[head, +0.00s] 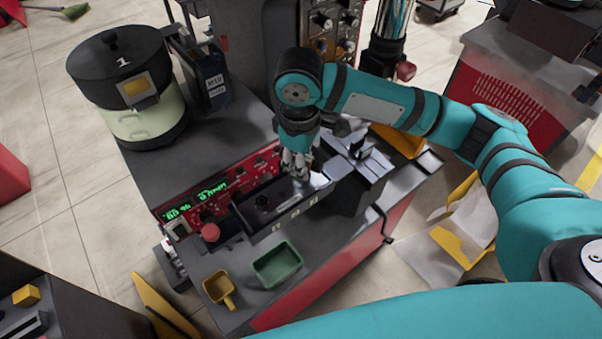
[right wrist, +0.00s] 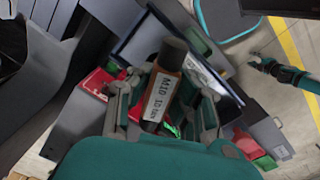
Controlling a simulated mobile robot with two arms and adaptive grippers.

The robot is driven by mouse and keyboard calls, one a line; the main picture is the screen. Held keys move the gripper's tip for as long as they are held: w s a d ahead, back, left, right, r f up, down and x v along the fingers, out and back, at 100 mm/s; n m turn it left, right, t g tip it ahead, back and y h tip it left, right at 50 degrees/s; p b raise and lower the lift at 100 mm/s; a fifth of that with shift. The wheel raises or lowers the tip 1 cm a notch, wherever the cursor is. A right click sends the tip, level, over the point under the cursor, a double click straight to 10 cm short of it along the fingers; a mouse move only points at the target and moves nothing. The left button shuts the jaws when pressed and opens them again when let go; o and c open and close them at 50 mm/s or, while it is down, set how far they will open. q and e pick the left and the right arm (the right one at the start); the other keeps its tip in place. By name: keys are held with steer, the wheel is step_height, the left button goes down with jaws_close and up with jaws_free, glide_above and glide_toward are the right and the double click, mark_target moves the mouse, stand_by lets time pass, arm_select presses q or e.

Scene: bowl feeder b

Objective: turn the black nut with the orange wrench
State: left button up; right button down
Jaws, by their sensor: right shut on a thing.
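My right gripper (head: 297,168) points down over the long dark trough (head: 279,229) on the machine. In the right wrist view, my right gripper (right wrist: 165,105) is shut on the orange wrench (right wrist: 166,80). It shows as a brownish-orange round handle with a dark end and a white label reading about "MID 10 mm". Its lower end is hidden, so I cannot tell whether it touches a nut. A small black piece, looking like the black nut (head: 262,202), sits in the trough left of the gripper. My left gripper is not in the head view.
A black-lidded bowl feeder (head: 128,115) stands at the left. A green tray (head: 277,265) and yellow scoop (head: 219,288) lie in front. A dark block (head: 358,180) stands right of the gripper.

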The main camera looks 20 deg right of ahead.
steer(key=shift+r, duration=0.1)
steer(key=shift+r, duration=2.45)
